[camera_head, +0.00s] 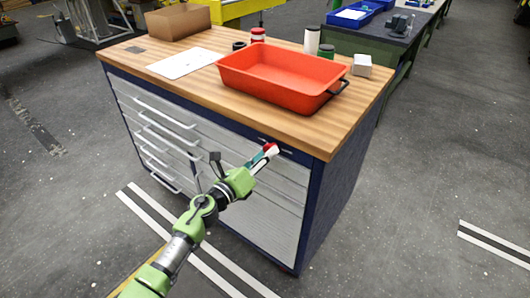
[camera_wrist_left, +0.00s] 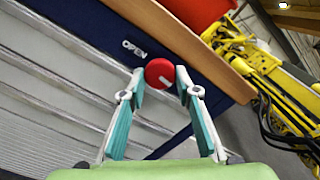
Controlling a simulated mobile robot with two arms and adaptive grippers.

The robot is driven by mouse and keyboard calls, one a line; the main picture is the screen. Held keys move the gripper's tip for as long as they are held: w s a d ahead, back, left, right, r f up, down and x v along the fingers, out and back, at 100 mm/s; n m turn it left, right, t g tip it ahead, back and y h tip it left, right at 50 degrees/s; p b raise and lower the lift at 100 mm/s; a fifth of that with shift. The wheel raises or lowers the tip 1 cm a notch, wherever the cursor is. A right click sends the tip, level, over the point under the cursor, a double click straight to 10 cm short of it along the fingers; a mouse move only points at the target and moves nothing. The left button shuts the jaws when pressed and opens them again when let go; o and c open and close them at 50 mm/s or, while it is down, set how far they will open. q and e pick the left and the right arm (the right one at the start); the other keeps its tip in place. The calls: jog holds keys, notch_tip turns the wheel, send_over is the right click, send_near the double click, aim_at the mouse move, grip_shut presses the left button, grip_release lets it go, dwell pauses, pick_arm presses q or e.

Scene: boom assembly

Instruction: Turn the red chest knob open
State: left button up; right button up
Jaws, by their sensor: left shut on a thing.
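The red chest knob (camera_wrist_left: 160,73) is round with a white mark, on the dark blue strip under the worktop edge. The word OPEN is printed to its left in the left wrist view. My left gripper (camera_wrist_left: 161,82) is shut on the knob, one fingertip on each side. In the head view the knob (camera_head: 270,148) shows red at the tip of my left gripper (camera_head: 264,156), partly hidden by the fingers. The tool chest (camera_head: 270,210) has silver drawers with handles and a wooden top. My right gripper is not in view.
On the wooden top are a red tray (camera_head: 265,92), a cardboard box (camera_head: 178,21), a white sheet (camera_head: 185,63), a small white block (camera_head: 362,65) and several canisters. Another bench (camera_head: 372,38) with blue bins stands behind. The floor right of the chest is clear.

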pick_arm(q)
jog(key=shift+r+n+p, duration=0.1)
jog(key=shift+n+p, duration=1.4)
jog(key=shift+n, duration=3.5)
jog(key=o, duration=1.1)
jog(key=v, duration=1.2)
